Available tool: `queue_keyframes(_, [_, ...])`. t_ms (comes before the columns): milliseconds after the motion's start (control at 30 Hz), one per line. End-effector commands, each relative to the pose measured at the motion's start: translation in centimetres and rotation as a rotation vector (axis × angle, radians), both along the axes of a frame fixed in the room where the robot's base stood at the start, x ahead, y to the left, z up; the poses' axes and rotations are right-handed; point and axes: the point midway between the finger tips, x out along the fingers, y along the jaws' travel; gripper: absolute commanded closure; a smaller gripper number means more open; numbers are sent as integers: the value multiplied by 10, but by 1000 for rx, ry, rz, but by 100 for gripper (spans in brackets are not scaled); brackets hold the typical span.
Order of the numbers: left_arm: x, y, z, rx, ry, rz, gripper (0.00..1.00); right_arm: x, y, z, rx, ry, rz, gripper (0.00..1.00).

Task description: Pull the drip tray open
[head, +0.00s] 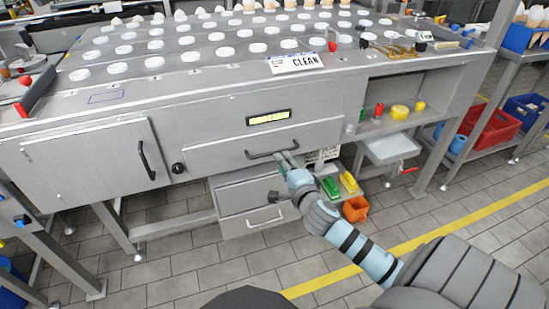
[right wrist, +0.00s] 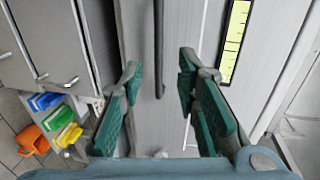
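The drip tray (head: 222,155) appears as a wide grey front under the machine top, with a dark bar handle (head: 258,155). It looks flush with the machine front. My right gripper (head: 286,158) is at the right end of this handle. In the right wrist view the gripper (right wrist: 160,72) is open, its green-padded fingers apart. The dark handle (right wrist: 158,40) runs between the fingers in the picture, with a visible gap on each side. I cannot tell how deep the handle sits between them. My left gripper is not in view.
A yellow gauge (head: 268,118) sits above the tray. Grey drawers (head: 240,198) are below it. A cabinet door (head: 90,162) is to the left. The tiled floor in front is clear.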

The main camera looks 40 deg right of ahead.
Motion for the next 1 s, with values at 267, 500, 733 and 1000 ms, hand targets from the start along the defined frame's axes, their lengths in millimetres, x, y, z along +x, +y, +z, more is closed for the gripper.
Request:
queue_keyframes(267, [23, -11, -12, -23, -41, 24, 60, 61, -21, -16, 3, 1, -1, 71])
queue_keyframes(500, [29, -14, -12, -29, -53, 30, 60, 75, -26, -17, 1, 2, 2, 71])
queue_keyframes(733, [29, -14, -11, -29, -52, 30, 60, 75, -25, -17, 1, 2, 2, 80])
queue_keyframes(1000, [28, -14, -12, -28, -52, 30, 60, 75, -25, -17, 1, 3, 2, 100])
